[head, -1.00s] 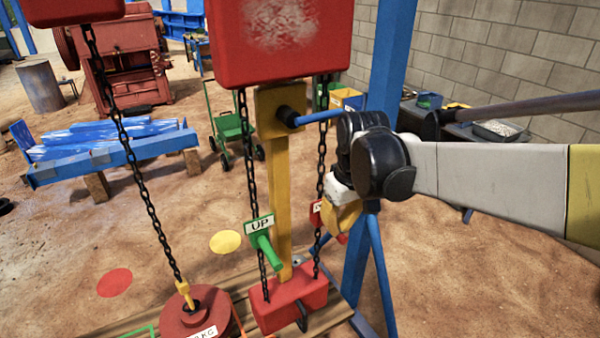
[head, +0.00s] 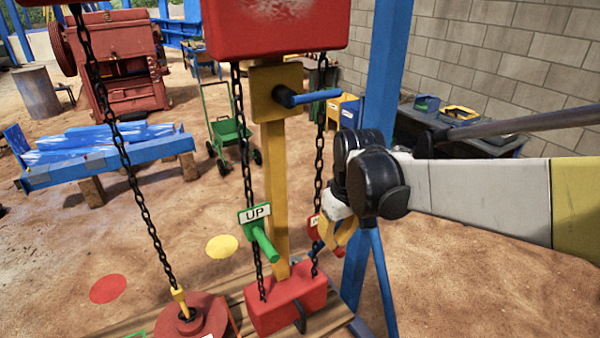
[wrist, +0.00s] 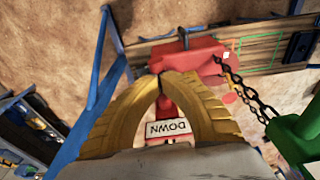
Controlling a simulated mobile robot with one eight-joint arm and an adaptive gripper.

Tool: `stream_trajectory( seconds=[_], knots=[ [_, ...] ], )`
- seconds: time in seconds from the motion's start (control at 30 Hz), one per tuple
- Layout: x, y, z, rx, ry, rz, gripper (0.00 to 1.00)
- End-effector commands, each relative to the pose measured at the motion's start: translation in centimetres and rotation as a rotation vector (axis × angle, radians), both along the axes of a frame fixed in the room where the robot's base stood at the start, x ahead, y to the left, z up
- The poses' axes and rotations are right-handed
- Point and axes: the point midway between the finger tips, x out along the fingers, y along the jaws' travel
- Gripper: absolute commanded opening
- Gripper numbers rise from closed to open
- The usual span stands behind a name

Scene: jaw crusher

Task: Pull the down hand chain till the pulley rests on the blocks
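The red down handle (wrist: 171,106), with a white DOWN label, is on the right-hand chain (head: 320,135). My gripper (wrist: 174,76) has its yellow fingers arched together around this handle; in the head view the gripper (head: 335,235) partly covers it. The green UP handle (head: 262,240) is on the other hand chain. A red round body (head: 200,312), perhaps the pulley, hangs from a yellow hook (head: 180,300) on the load chain (head: 135,185). It is cut off by the lower edge, so its underside and any blocks are hidden.
A red hoist housing (head: 275,30) is above, and a red block (head: 285,303) stands at the foot of the yellow post (head: 275,190). A blue lever (head: 310,97) juts toward my arm. A blue post (head: 378,120) stands close behind my wrist.

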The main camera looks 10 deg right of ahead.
Motion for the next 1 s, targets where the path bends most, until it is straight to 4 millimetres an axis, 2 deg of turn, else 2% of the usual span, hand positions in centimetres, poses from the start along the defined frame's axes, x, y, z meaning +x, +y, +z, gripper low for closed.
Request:
stream_trajectory(
  seconds=[0.77, 0.9, 1.0],
  knots=[
    [0.0, 0.0, -5.8, 0.0, 0.0, 0.0, 0.0],
    [-0.3, -0.1, -5.5, 0.0, 0.0, 0.0, 0.0],
    [-1.3, -0.4, -5.3, 0.0, 0.001, -0.001, 0.0]
  ],
)
